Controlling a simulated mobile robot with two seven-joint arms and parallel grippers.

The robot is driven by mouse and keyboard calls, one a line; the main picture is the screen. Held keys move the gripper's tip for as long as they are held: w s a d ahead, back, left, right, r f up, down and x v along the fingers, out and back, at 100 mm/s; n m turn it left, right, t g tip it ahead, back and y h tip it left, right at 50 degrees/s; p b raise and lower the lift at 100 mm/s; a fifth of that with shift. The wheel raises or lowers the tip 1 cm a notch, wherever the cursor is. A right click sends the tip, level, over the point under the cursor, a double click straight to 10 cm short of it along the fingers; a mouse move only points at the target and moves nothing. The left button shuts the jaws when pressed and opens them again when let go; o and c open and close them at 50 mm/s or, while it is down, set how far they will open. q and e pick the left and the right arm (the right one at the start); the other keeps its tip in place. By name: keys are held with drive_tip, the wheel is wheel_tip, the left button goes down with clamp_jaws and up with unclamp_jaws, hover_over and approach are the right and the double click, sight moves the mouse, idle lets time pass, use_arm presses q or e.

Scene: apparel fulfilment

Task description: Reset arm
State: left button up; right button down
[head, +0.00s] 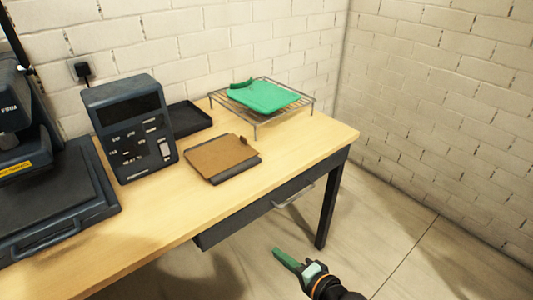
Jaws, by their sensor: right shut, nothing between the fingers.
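My right gripper (291,261) shows at the bottom, right of centre, in the head view. Its green fingers are shut and hold nothing. It hangs over the floor in front of the table, apart from the table and everything on it. My left gripper is not in view.
A wooden table (195,208) with a drawer (265,208) stands along the brick wall. On it are a heat press (55,195), a control box (130,130), a dark tray (187,117), a brown pad (221,157), and a wire rack (254,123) bearing a green item (264,96). Floor at right is clear.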

use_arm(q)
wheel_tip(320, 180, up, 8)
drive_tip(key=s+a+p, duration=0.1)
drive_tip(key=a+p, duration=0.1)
drive_tip(key=p, duration=0.6)
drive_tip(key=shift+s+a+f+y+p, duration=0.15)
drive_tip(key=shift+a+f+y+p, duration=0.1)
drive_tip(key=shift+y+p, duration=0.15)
use_arm(e)
drive_tip(key=s+d+f+n+g+h, duration=0.1)
drive_tip(key=s+d+n+h, duration=0.2)
drive_tip(key=s+d+n, duration=0.3)
drive_tip(key=s+d+f+n+g+h, duration=0.1)
drive_tip(key=s+d+n, duration=0.4)
drive_tip(key=s, duration=0.7)
drive_tip(key=shift+s+d+f+n+h, duration=0.3)
drive_tip(key=shift+d+f+n+h, duration=0.15)
drive_tip(key=shift+h, duration=0.65)
